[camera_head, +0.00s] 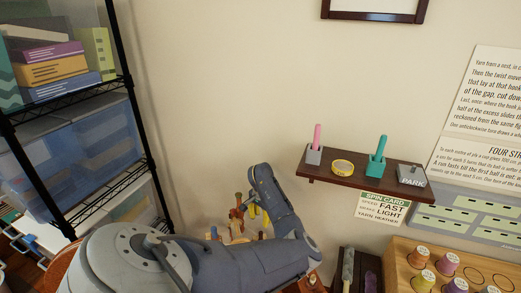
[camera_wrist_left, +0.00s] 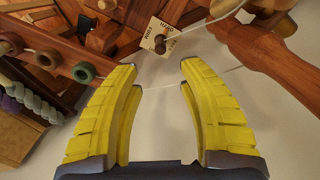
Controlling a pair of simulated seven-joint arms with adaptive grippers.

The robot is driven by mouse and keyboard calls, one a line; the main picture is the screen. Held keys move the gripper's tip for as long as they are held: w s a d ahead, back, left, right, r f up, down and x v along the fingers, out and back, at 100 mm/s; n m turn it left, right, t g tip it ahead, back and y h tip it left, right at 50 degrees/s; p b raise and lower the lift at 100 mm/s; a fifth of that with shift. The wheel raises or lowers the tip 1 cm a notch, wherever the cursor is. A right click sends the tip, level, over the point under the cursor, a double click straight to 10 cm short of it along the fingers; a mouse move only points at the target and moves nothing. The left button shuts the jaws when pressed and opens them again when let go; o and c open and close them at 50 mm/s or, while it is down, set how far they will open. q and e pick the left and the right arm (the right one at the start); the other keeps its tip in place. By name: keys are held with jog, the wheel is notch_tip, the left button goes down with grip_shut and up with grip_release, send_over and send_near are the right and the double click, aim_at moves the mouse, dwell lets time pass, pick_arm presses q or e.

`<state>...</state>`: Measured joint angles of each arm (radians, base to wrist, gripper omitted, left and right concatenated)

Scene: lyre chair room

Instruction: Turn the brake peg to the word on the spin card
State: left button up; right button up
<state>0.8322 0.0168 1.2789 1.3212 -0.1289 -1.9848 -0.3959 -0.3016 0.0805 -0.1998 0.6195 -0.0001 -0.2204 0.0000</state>
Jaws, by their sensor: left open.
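The brake peg (camera_wrist_left: 160,44) is a dark brown knob at the top middle of the left wrist view. It sits at a small cream label plate (camera_wrist_left: 152,31) with tiny printed words that I cannot read for certain. My left gripper (camera_wrist_left: 155,75) has two yellow fingers spread apart, with nothing between them; the peg is just beyond the gap of the fingertips, apart from them. In the head view the left gripper (camera_head: 253,214) is partly hidden by its own arm. The spin card (camera_head: 383,206) hangs under the wall shelf and reads speed FAST, brake LIGHT, yarn HEATHER.
Wooden parts crowd around the peg, with a turned brown piece (camera_wrist_left: 265,50) at right and a rail with several ringed holes (camera_wrist_left: 84,72) at left. White strands cross nearby. The wall shelf (camera_head: 345,182) holds small items. A wooden tray (camera_head: 398,265) holds several yarn cones.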

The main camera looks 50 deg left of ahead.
aim_at(261, 232)
pick_arm(q)
notch_tip(261, 232, down, 11)
jog(key=shift+f, duration=0.15)
dwell(0.4)
grip_shut()
dwell(0.3)
